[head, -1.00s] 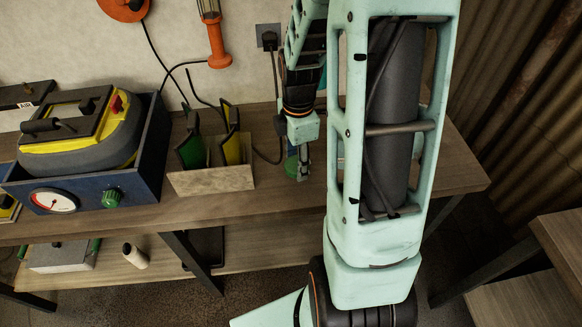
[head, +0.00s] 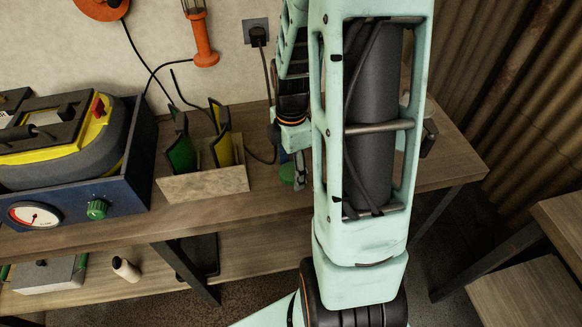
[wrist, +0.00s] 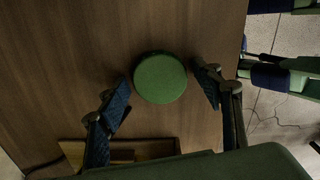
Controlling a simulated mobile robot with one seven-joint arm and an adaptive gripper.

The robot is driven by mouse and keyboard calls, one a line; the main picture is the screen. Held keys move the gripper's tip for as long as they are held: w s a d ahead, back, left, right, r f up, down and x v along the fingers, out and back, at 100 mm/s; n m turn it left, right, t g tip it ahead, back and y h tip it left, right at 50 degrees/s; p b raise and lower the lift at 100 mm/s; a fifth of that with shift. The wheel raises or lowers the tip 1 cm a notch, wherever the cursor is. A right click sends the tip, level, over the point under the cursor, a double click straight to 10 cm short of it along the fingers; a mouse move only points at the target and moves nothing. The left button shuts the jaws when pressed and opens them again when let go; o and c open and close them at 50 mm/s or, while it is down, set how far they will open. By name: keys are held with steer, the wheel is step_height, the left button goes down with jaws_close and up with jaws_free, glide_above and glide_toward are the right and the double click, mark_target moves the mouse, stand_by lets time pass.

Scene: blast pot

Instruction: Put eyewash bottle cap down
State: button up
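A round green cap (wrist: 160,79) shows from above in the wrist view, over the wooden bench top. It lies between the two fingers of my gripper (wrist: 165,88), with a visible gap on each side. My gripper is open and does not appear to touch it. In the head view a green piece (head: 287,173) shows on the bench beside my gripper's finger (head: 300,168), partly hidden by my arm. Whether a bottle stands under the cap cannot be told.
A pale holder with green and yellow plates (head: 205,183) stands left of my gripper. Further left is a blue box (head: 132,180) with a gauge. A dark block (head: 429,138) shows right of my arm. The bench edge lies right in the wrist view.

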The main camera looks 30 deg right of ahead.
mark_target(291, 171)
step_height(291, 171, up, 12)
steer(key=p, duration=0.1)
steer(key=shift+r, duration=0.2)
stand_by(0.4)
stand_by(0.4)
